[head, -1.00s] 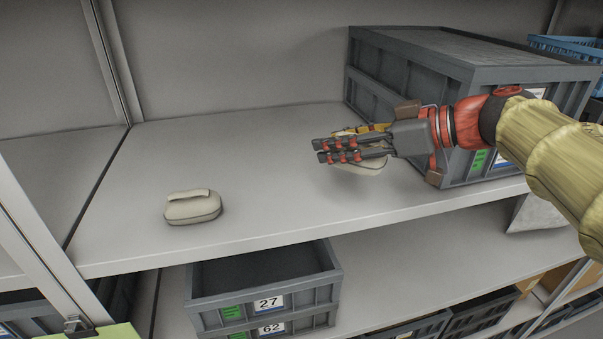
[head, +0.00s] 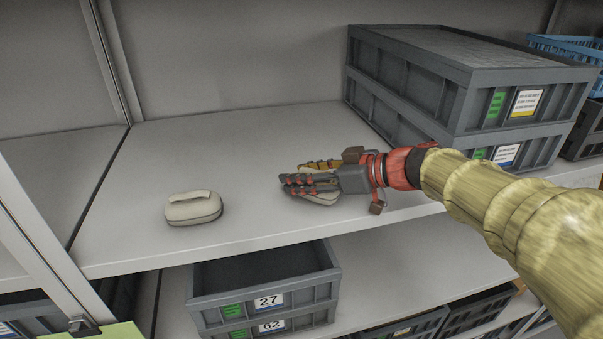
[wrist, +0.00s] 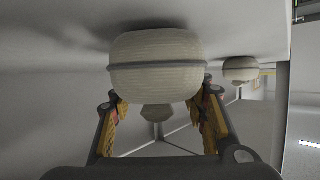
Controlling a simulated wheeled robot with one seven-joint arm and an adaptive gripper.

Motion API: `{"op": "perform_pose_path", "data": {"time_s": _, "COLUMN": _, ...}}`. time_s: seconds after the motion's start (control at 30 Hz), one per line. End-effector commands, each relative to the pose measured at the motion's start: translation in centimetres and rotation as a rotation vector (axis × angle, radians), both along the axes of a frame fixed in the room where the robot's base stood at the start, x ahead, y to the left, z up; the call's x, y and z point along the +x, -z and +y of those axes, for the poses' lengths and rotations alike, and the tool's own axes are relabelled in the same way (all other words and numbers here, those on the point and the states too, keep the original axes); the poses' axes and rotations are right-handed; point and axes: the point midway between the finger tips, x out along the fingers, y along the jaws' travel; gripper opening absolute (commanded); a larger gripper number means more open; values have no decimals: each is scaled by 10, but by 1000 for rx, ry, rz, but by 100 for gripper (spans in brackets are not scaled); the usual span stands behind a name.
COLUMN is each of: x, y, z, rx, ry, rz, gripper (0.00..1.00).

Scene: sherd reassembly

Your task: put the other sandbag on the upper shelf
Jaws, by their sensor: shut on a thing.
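One cream sandbag (head: 193,208) with a strap on top sits on the left part of the upper shelf (head: 270,218). My gripper (head: 300,182) is to its right, over the same shelf, and is shut on the other sandbag (head: 318,199). In the head view the fingers hide most of this held sandbag. In the wrist view the held sandbag (wrist: 157,65) fills the space between the fingers, close to the shelf surface; I cannot tell if it touches. The resting sandbag (wrist: 240,69) also shows there, farther off.
Stacked grey crates (head: 470,80) stand on the upper shelf at the back right, behind my arm. A grey crate labelled 27 (head: 265,275) is on the shelf below. The shelf surface between the two sandbags is clear. A metal upright (head: 45,245) stands at the left.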

Motion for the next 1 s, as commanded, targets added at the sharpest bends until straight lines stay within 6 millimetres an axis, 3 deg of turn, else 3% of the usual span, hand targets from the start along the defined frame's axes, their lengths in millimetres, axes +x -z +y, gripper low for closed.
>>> {"op": "perform_pose_path", "data": {"time_s": 0.33, "x": 0, "y": 0, "z": 0, "rx": 1, "ry": 0, "rz": -3, "gripper": 0}}
{"op": "perform_pose_path", "data": {"time_s": 0.37, "x": 0, "y": 2, "z": 0, "rx": 0, "ry": -1, "rz": -2, "gripper": 44}}
{"op": "perform_pose_path", "data": {"time_s": 0.4, "x": 0, "y": 2, "z": 0, "rx": 0, "ry": 0, "rz": -2, "gripper": 46}}
{"op": "perform_pose_path", "data": {"time_s": 0.7, "x": 0, "y": 2, "z": 0, "rx": -1, "ry": -1, "rz": -2, "gripper": 62}}
{"op": "perform_pose_path", "data": {"time_s": 1.0, "x": 0, "y": 1, "z": 0, "rx": 0, "ry": 0, "rz": -2, "gripper": 62}}
